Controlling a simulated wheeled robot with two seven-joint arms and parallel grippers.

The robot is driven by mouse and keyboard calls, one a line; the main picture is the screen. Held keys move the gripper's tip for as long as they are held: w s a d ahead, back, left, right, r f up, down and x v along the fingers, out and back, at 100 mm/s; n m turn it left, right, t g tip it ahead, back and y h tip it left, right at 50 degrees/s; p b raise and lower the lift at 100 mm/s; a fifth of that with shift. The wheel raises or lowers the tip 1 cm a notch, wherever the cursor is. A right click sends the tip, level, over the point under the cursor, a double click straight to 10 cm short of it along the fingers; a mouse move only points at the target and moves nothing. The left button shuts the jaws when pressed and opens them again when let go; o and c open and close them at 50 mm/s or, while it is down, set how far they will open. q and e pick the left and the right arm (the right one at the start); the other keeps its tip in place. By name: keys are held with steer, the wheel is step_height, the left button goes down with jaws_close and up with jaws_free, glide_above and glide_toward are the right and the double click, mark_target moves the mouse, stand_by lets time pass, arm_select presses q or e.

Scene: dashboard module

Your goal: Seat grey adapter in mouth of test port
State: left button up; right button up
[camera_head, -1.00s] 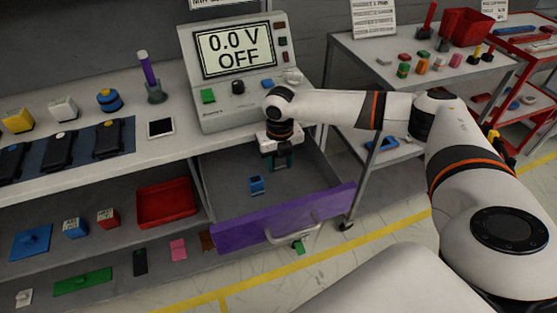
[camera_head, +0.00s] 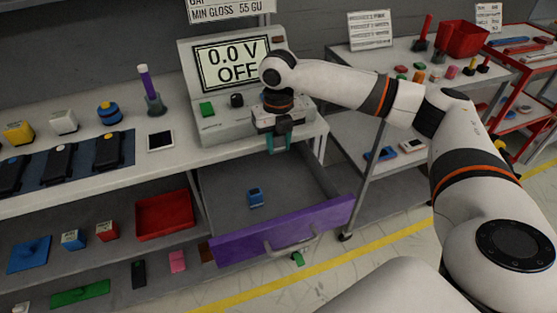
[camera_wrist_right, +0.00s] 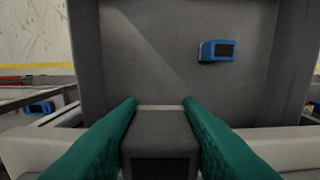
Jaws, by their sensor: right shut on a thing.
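My right gripper (camera_head: 279,143) is above the open drawer, just in front of the console with the "0.0 V OFF" display (camera_head: 231,65). In the right wrist view its green fingers (camera_wrist_right: 160,125) are shut on the grey adapter (camera_wrist_right: 160,138), a grey block with a dark end face towards the camera. In the head view the adapter is mostly hidden by the gripper and cannot be made out clearly. I cannot pick out the mouth of the test port; my arm covers the right part of the console. My left gripper is not in view.
The drawer with the purple front (camera_head: 230,246) stands open below; a small blue device (camera_head: 255,197) lies in it and also shows in the right wrist view (camera_wrist_right: 217,51).

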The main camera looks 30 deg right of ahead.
step_height(320, 180, up, 6)
steer(key=shift+r, duration=0.25)
